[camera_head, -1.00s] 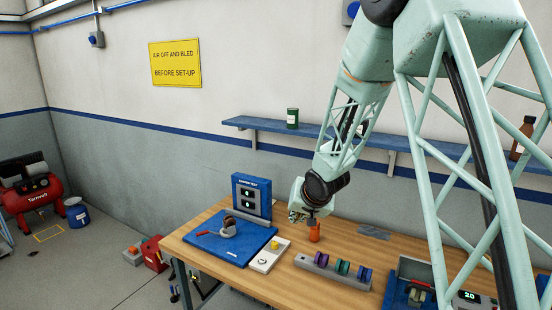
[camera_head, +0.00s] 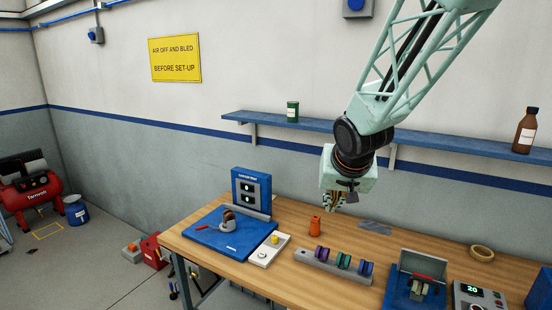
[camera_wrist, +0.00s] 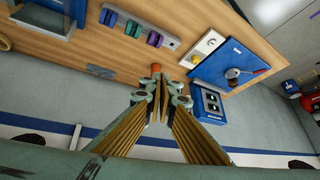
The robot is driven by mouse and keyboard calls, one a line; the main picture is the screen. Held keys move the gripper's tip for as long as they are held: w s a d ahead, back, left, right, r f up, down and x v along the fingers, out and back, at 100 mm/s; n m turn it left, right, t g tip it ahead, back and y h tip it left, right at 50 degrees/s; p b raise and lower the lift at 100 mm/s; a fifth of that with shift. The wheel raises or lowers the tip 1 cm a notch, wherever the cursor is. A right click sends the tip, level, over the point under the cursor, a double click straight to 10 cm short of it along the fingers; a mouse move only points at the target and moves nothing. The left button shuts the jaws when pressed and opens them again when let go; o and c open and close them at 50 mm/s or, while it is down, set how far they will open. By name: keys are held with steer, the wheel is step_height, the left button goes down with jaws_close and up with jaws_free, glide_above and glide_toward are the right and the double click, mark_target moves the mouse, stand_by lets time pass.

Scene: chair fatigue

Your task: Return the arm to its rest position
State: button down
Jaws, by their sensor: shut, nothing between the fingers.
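My gripper (camera_head: 334,207) hangs above the back of the workbench, pointing down and clear of everything. In the wrist view its brass-coloured fingers (camera_wrist: 157,100) come together with nothing between them. An orange bottle (camera_head: 315,225) stands upright on the wooden bench (camera_head: 290,213), below and a little left of the gripper. The bottle's top also shows just past the fingertips in the wrist view (camera_wrist: 156,68). My arm reaches in from the upper right.
A blue shelf (camera_head: 430,142) runs along the wall behind my arm, with a green can (camera_head: 292,111) and a brown bottle (camera_head: 525,131). The bench holds a blue test plate (camera_head: 222,238), a rack of coloured spools (camera_head: 333,267), a blue fixture (camera_head: 403,292) and a tape ring (camera_head: 481,253).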

steer(key=s+d+r+g+b, duration=0.1)
steer(key=s+d+b, duration=0.1)
steer(key=s, duration=2.1)
steer(key=s+d+n+g+b, duration=0.1)
steer(key=s+b, duration=0.4)
steer(key=s, duration=1.9)
steer(key=shift+d+r+n+g, duration=0.35)
steer(key=shift+d+g, duration=0.25)
steer(key=shift+d, duration=0.3)
steer(key=shift+w, duration=0.15)
